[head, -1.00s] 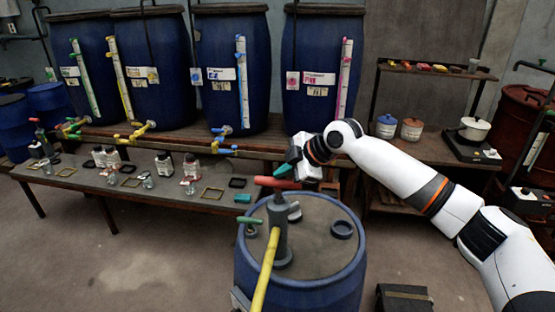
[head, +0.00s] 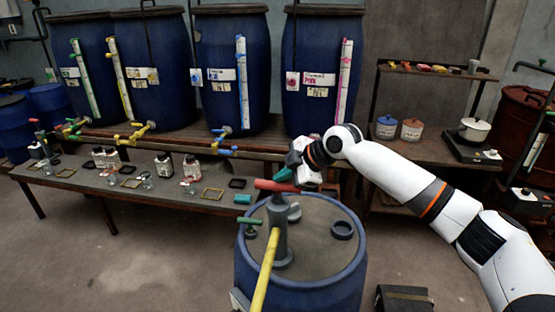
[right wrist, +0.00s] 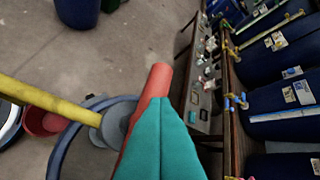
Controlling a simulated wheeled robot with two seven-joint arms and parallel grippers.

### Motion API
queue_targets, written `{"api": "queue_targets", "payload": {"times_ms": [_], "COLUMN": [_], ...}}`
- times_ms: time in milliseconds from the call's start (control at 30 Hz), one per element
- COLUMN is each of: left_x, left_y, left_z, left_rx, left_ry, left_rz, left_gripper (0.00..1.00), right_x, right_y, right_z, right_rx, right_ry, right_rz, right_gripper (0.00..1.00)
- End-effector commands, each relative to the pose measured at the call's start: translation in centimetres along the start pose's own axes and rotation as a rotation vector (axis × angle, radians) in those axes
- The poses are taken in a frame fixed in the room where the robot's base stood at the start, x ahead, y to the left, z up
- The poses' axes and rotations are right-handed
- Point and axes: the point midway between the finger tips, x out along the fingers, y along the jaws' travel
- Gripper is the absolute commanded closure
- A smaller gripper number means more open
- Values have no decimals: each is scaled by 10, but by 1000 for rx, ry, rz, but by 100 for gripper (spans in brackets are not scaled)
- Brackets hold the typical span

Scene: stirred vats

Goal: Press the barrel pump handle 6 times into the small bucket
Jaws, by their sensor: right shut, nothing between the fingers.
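The barrel pump (head: 281,232) stands upright on the lid of a blue barrel (head: 318,285) in the foreground. Its red handle (head: 277,185) lies across the top, and it also shows in the right wrist view (right wrist: 157,82). A yellow spout pipe (head: 265,275) runs from the pump toward the front. My right gripper (head: 284,174) is shut and empty, its teal fingers (right wrist: 160,135) at the red handle, apparently touching it from above. A red vessel (right wrist: 42,122), perhaps the small bucket, is partly hidden by the yellow pipe in the wrist view. My left gripper is out of view.
Behind stands a low bench (head: 120,200) with bottles and trays, below several large blue vats (head: 235,80). A side table with a white pot (head: 474,130) is at right. The floor at left is clear.

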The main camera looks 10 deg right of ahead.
Motion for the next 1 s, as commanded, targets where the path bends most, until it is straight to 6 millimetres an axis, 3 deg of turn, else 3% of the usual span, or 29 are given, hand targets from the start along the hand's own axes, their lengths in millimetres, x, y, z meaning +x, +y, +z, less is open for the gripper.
{"api": "queue_targets", "payload": {"times_ms": [633,1000], "left_x": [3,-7], "left_y": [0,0], "left_z": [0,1], "left_rx": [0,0], "left_ry": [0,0], "left_rz": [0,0], "left_gripper": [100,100], "right_x": [8,0], "right_y": [8,2], "right_z": [-7,-1], "right_rx": [2,2], "right_ry": [6,6], "right_rz": [10,9], "right_gripper": [100,100]}}
